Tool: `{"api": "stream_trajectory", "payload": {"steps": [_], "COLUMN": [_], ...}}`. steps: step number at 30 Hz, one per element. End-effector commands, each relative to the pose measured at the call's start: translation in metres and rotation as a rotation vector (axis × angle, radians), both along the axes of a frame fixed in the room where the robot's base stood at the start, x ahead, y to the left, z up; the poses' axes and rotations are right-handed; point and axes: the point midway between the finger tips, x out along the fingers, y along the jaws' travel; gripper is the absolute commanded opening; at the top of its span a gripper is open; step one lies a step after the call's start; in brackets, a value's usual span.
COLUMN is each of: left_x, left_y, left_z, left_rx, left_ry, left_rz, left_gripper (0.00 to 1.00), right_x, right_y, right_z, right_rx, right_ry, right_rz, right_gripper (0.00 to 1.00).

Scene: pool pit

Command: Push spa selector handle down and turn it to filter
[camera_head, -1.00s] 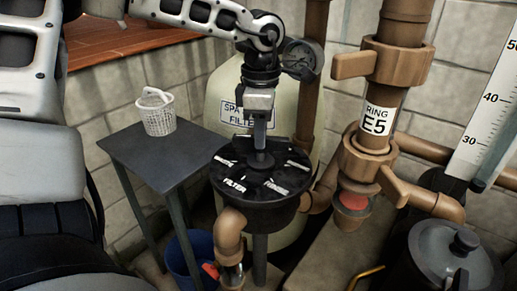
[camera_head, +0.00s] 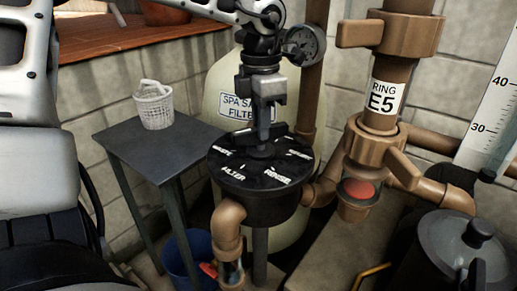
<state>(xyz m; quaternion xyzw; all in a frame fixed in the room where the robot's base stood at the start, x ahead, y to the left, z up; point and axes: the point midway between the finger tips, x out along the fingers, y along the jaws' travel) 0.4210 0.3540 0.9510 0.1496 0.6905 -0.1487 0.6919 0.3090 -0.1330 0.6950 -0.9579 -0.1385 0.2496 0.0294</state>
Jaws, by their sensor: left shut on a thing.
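The spa selector valve is a black round head (camera_head: 262,192) with white position words on its top. The word FILTER (camera_head: 233,173) is at the front left and RINSE (camera_head: 277,174) at the front right; other words behind are hard to read. The dark selector handle (camera_head: 262,150) rises from the middle of the head. My left gripper (camera_head: 264,128) points down from above and is shut on the handle, whose grip is partly hidden by the fingers. Which word the handle points at cannot be told. My right gripper is not in view.
The spa sand filter tank (camera_head: 228,84) stands behind the valve. A grey table (camera_head: 165,155) with a white basket (camera_head: 154,106) is to the left, a blue bucket (camera_head: 183,259) below. Brown pipes (camera_head: 400,65) with valves and a dark lidded pot (camera_head: 460,255) crowd the right.

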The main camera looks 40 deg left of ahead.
Motion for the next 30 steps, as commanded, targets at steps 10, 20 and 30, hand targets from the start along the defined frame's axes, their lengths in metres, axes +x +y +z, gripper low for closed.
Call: {"api": "stream_trajectory", "payload": {"steps": [10,20,30], "left_x": [-0.001,-0.001,-0.001], "left_y": [0.000,0.000,0.000], "left_z": [-0.003,-0.002,-0.001], "left_rx": [0.000,-0.001,-0.001], "left_ry": [0.006,0.007,0.006], "left_rz": [0.379,0.537,0.537], "left_gripper": [0.00,0.00,0.44], "right_x": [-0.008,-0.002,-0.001], "right_y": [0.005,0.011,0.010], "right_z": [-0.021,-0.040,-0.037], "right_rx": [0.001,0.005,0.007], "right_ry": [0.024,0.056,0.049], "right_rz": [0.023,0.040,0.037], "right_gripper": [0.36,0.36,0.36]}}
